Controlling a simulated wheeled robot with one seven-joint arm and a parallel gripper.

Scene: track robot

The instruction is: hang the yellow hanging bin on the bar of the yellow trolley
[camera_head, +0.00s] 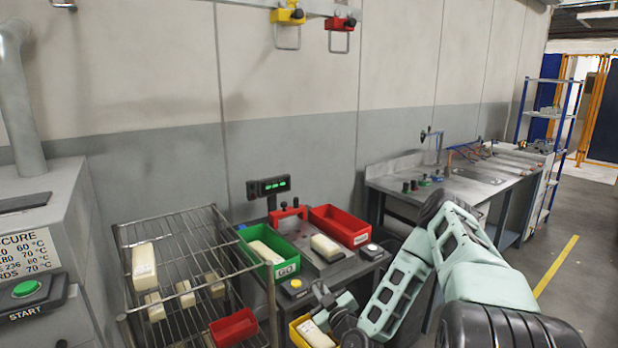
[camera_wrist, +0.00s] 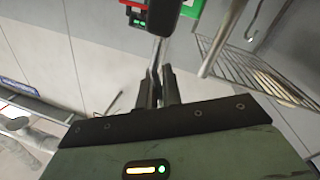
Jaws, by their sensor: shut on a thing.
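The yellow trolley (camera_head: 287,16) hangs from the overhead rail at the top of the head view, with a wire bar (camera_head: 288,47) below it. The yellow hanging bin (camera_head: 300,338) is at the bottom edge of the head view, partly cut off, with a pale block (camera_head: 315,334) in it. My gripper (camera_head: 322,292) is just above and beside the bin. In the wrist view my gripper's fingers (camera_wrist: 158,85) are closed on a thin grey metal piece (camera_wrist: 155,63) below a dark part. The bin's body does not show there.
A red trolley (camera_head: 340,23) hangs right of the yellow one. A wire rack (camera_head: 175,235) stands left. A workbench (camera_head: 455,185) is right. The wall below the rail is clear.

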